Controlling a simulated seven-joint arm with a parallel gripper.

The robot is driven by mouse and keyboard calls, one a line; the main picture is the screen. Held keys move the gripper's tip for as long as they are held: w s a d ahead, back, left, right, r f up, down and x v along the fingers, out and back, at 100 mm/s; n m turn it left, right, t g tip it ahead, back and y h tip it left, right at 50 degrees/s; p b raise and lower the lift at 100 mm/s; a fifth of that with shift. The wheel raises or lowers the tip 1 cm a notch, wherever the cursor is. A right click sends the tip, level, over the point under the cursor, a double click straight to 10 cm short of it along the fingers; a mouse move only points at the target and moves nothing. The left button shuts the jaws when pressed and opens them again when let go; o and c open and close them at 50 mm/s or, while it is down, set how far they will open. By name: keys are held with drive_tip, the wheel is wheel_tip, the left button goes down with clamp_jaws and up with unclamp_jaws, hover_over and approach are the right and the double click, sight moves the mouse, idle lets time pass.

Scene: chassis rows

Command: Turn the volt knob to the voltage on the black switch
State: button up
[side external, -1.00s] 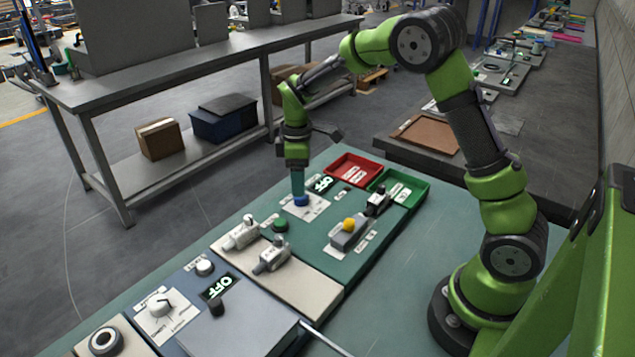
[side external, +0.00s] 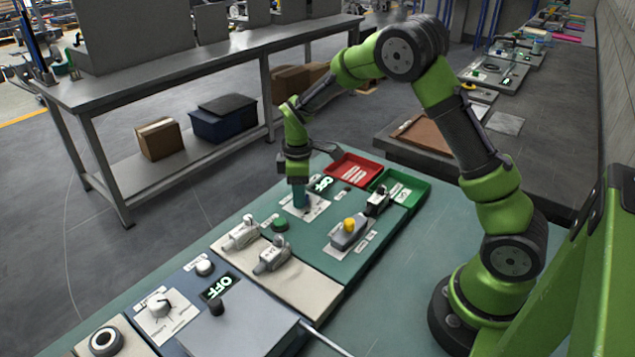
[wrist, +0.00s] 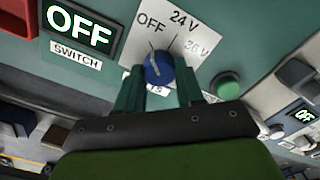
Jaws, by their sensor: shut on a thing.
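The volt knob (wrist: 158,70) is blue and round with a white pointer line. It sits on a white plate (wrist: 190,18) marked OFF, 24 V and a third value that looks like 36 V. The pointer leans toward the OFF side, but its exact setting is hard to tell. My gripper (wrist: 159,82) is shut on the knob, a finger on each side. In the side view my gripper (side external: 300,205) points down at the plate and mostly hides the knob. A black switch (side external: 378,200) stands near the green tray; its label is too small to read.
A lit OFF display (wrist: 80,30) lies beside the knob plate, and a green button (wrist: 228,87) on the other side. A red tray (side external: 353,170) and a green tray (side external: 402,188) lie behind. A yellow-topped grey switch (side external: 349,230) stands nearer the front.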

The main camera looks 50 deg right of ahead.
drive_tip(key=shift+m, duration=0.3)
drive_tip(key=m, duration=0.9)
drive_tip(key=shift+d+m, duration=0.15)
drive_tip(key=shift+m, duration=0.25)
drive_tip(key=m, duration=0.4)
drive_tip(key=shift+m, duration=0.3)
drive_tip(key=m, duration=0.4)
drive_tip(key=shift+d+m, duration=0.1)
drive_tip(key=shift+m, duration=0.6)
drive_tip(key=o, duration=1)
